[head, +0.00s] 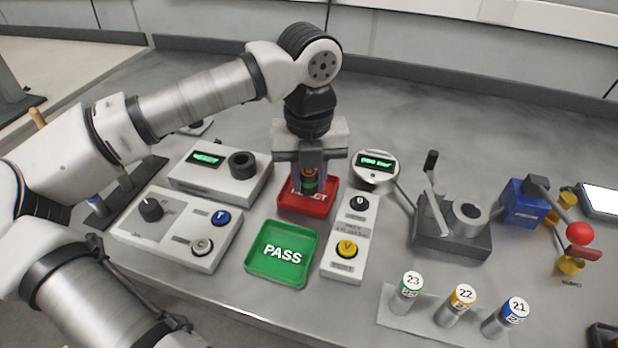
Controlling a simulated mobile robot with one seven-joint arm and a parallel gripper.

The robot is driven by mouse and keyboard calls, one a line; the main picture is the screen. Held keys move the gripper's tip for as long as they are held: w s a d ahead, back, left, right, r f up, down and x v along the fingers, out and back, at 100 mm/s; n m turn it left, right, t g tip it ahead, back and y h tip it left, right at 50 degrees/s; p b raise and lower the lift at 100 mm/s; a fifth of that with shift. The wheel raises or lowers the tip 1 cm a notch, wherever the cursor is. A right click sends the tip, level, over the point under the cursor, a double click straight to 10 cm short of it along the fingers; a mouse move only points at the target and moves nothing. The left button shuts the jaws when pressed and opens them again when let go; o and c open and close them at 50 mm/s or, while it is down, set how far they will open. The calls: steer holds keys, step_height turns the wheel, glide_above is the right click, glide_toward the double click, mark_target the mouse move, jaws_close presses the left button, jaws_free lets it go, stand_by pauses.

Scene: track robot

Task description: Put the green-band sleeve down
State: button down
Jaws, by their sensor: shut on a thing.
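My gripper (309,184) points down over the red tray (318,206) and is shut on a small dark sleeve (310,181). A bit of green and orange shows on the sleeve, which stands upright between the fingers. The fingers hide its sides, and I cannot tell whether its lower end touches the tray. The red tray has white lettering, partly covered by the gripper. The green tray (265,270) marked PASS is empty in front of it. Another cylinder with a green band, marked 23 (407,292), stands on a pale rack (393,321) at the front right.
A box with a green display and dark socket (221,174) is left of the red tray. A two-button panel (342,276) and a round gauge (376,166) are to its right. A lever press (450,236) stands farther right. Yellow- and blue-banded cylinders (457,303) share the rack.

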mark_target(309, 171)
steer(key=shift+f, duration=0.4)
steer(key=shift+f, duration=0.2)
steer(key=c, duration=1.1)
jaws_free()
steer(key=shift+c, duration=0.2)
steer(key=shift+r, duration=0.15)
step_height(309, 171, up, 12)
steer(key=shift+p, duration=0.3)
